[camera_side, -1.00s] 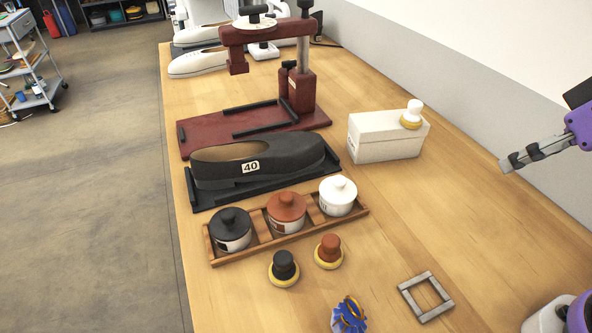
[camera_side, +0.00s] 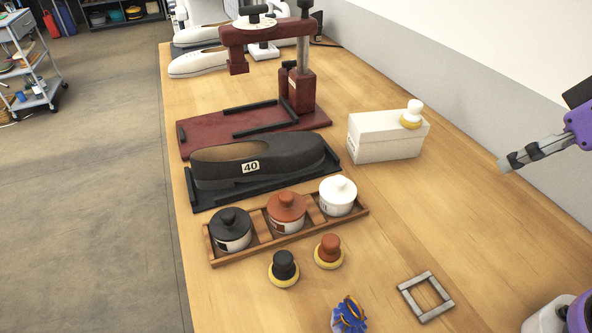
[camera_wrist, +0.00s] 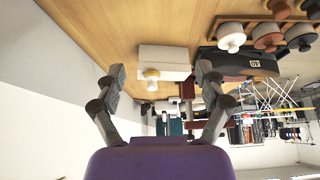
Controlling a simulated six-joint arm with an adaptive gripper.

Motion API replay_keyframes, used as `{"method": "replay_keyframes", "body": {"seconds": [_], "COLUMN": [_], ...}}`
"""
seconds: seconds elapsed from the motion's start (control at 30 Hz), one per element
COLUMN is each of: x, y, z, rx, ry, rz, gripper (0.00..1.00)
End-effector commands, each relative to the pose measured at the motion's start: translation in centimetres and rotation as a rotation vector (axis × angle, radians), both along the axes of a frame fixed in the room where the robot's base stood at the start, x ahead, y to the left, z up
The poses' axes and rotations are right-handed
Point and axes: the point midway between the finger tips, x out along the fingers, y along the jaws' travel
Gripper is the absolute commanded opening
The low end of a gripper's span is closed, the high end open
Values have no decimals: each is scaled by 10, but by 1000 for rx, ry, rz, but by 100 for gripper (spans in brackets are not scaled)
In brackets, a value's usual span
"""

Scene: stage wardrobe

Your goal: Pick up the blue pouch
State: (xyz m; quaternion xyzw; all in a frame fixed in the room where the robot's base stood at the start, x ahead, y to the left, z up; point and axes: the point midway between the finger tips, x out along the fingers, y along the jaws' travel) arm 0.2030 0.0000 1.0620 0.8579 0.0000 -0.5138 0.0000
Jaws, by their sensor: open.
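The blue pouch (camera_side: 349,314) stands at the near edge of the side view, a small gathered bag with an orange-gold tie. It sits on the wooden bench, left of a square metal frame. The bottom of the picture comes close to its base. I do not see it in the wrist view. My gripper (camera_side: 507,164) is at the right of the side view, above the bench and well apart from the pouch. In the wrist view my gripper (camera_wrist: 160,80) has its two grey fingers spread wide, with nothing between them.
The square metal frame (camera_side: 426,297) lies beside the pouch. Two round daubers, black (camera_side: 284,268) and brown (camera_side: 329,251), stand behind it. A wooden tray (camera_side: 218,259) holds three lidded jars. A white box (camera_side: 372,147) carries a white-knobbed dauber. A black shoe (camera_side: 225,171) stands farther back.

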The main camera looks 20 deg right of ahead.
Motion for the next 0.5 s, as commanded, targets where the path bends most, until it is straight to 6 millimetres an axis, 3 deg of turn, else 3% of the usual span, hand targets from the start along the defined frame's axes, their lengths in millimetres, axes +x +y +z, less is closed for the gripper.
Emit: {"method": "replay_keyframes", "body": {"seconds": [0.37,0.5], "x": [1,7], "y": [1,14], "z": [-2,-23], "rx": [8,89], "ry": [9,95], "rz": [-4,-45], "gripper": [90,90]}}
